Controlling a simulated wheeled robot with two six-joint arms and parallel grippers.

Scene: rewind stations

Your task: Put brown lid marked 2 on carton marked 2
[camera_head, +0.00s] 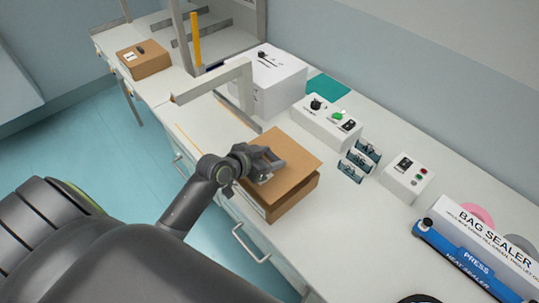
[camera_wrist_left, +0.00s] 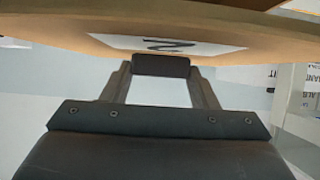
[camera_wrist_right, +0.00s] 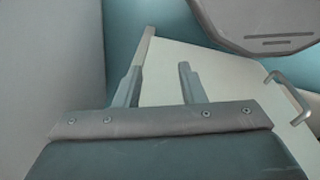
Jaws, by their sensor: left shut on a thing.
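The brown lid (camera_head: 290,150) is a flat square panel above a brown carton (camera_head: 295,202) on the bench. The lid looks slightly offset from the carton; whether it touches cannot be told. My left gripper (camera_head: 262,164) is shut on the lid at its near-left side. In the left wrist view the lid (camera_wrist_left: 80,38) spans the top, and a white label marked 2 (camera_wrist_left: 165,45) shows edge-on above the gripper (camera_wrist_left: 160,66). The carton's mark is not readable. My right gripper (camera_wrist_right: 160,72) is open and empty in the right wrist view, near the bench's side.
A white machine (camera_head: 270,80) and a control box with a knob and green button (camera_head: 328,120) stand behind the carton. A smaller switch box (camera_head: 407,178) and a blue bag sealer (camera_head: 465,257) are to the right. Another brown carton (camera_head: 145,62) stands far left.

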